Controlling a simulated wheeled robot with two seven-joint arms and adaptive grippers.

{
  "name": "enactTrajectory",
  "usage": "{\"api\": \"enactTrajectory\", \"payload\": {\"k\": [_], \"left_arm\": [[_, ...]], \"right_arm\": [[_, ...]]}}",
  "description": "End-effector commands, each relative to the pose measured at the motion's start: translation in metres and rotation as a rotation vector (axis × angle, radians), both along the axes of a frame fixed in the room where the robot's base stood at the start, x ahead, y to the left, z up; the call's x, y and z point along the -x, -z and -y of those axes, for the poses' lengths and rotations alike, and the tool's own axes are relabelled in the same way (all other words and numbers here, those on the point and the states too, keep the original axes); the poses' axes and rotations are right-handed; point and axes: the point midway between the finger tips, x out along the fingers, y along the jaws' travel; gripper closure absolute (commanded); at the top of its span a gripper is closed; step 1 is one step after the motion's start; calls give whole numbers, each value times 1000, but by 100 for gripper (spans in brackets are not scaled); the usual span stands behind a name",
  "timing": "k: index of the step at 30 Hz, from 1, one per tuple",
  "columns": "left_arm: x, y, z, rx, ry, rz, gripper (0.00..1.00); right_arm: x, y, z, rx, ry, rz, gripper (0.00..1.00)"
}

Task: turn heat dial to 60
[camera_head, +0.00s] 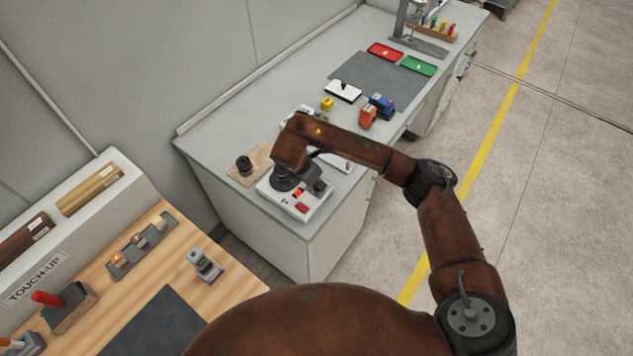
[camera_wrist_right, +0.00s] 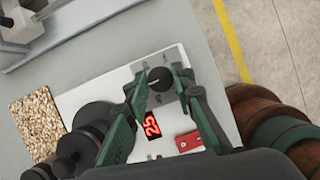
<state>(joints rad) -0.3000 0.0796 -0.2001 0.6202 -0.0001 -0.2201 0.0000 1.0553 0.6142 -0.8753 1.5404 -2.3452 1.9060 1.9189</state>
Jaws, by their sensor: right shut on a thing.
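The white control box (camera_head: 286,207) stands on the near end of the grey bench. In the right wrist view, its round black heat dial (camera_wrist_right: 157,76) has a pale pointer mark and lies between my right gripper's green fingers (camera_wrist_right: 160,84). That gripper is shut on the dial, one finger on each side. The red display (camera_wrist_right: 152,125) beside it appears to read 25, turned sideways. In the head view, my right gripper (camera_head: 318,185) covers most of the dial. My left gripper is in neither view.
A red switch (camera_wrist_right: 188,141) sits on the box near the display. A speckled board (camera_head: 240,178) carrying a black knobbed object (camera_head: 244,165) lies beside the box. Orange and blue items (camera_head: 377,107), a dark mat (camera_head: 352,72) and red and green trays (camera_head: 419,66) are farther along the bench.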

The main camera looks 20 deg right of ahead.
Motion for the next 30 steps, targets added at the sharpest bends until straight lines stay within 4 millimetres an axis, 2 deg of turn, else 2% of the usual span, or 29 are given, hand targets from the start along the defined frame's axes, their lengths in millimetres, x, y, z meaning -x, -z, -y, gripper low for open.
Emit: {"api": "enactTrajectory", "payload": {"k": [8,9,16,25,30], "left_arm": [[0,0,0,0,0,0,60],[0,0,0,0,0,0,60],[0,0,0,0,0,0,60],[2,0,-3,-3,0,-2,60],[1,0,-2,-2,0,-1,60]], "right_arm": [[1,1,-1,-1,-1,-2,100],[1,1,-1,-1,-1,-2,76],[0,1,0,0,-2,-1,60],[0,-1,-1,-1,-2,0,60],[3,-19,-8,0,-4,3,60]]}}
